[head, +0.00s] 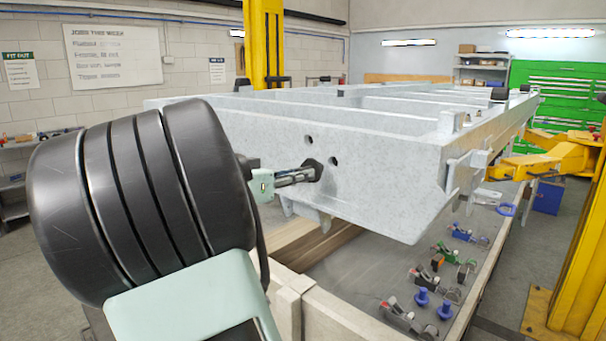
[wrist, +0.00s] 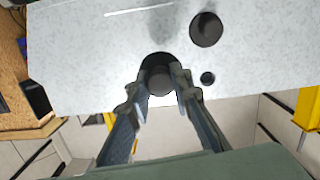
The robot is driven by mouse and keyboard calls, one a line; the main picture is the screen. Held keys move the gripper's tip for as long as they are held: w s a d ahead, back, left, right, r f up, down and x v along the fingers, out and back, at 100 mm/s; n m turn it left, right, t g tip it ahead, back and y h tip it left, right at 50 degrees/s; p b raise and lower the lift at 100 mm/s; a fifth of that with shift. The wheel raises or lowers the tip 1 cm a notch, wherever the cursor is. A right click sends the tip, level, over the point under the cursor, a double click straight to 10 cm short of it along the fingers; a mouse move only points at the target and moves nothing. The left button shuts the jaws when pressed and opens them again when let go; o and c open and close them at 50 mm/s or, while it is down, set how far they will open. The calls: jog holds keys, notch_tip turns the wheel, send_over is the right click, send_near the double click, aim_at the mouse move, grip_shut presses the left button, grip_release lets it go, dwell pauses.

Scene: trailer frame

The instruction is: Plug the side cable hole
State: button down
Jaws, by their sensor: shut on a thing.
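The pale grey trailer frame (head: 270,130) stands across the head view, its near face speckled. My gripper (head: 298,177) is at this face, shut on a black plug (head: 314,170). In the wrist view my fingertips (wrist: 160,84) hold the plug's round grey-black stem (wrist: 160,80), with a wider black disc (wrist: 157,58) behind it against the face. I cannot tell whether this disc is seated in a hole or only touching the face. A round dark hole (wrist: 206,29) and a smaller one (wrist: 207,78) lie to its right; two holes also show in the head view (head: 308,139) (head: 333,161).
Yellow posts (head: 264,45) and a yellow arm (head: 545,160) stand around the frame. Green drawers (head: 565,90) are at the back right.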

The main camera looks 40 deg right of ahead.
jog(key=shift+d+r+p, duration=0.15)
jog(key=shift+d+p, duration=0.7)
jog(key=shift+d, duration=0.5)
jog(key=shift+w+d+p, duration=0.15)
jog(key=shift+d+p, duration=0.15)
jog(key=shift+d, duration=0.45)
jog(key=shift+b, duration=0.85)
jog(key=shift+d, duration=0.1)
